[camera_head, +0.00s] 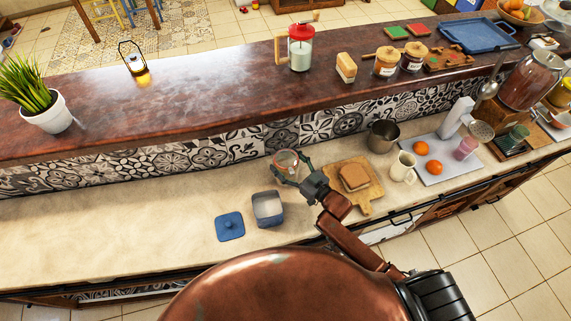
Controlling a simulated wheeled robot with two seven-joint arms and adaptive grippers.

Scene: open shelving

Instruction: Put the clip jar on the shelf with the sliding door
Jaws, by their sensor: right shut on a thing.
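A small clear glass jar (287,158), which looks like the clip jar, is between the fingers of my right gripper (290,168). The gripper is shut on it, over the pale lower counter close to the tiled backsplash. I cannot tell whether the jar touches the counter. The fingers hide part of the jar. My left gripper is not in view. No shelf with a sliding door can be made out in this view.
A blue-grey open box (268,208) and its blue lid (230,226) lie left of my right gripper. A cutting board (366,200) with bread, a metal pot (382,136) and a cream jug (404,167) stand to its right. The left lower counter is clear.

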